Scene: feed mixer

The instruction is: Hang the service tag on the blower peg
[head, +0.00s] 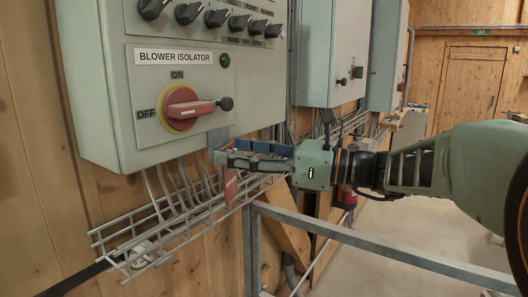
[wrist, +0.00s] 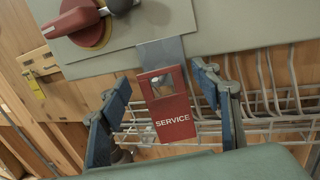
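The red service tag (wrist: 170,118), lettered SERVICE, hangs nearly upright at a grey bracket (wrist: 161,53) below the blower isolator box. A small pale shape, possibly the peg end, shows in the tag's upper opening; I cannot tell whether it passes through. My gripper (head: 238,157) is open. In the wrist view its blue fingers stand on either side of the tag, with a gap at each side. In the head view the fingers hide much of the tag (head: 230,184), and its lower part shows below them.
The isolator's red handle (head: 191,108) and a dark knob (head: 226,104) sit above the bracket. A wire cable tray (head: 170,225) runs below and behind the tag. A grey rail (head: 370,248) stands in front.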

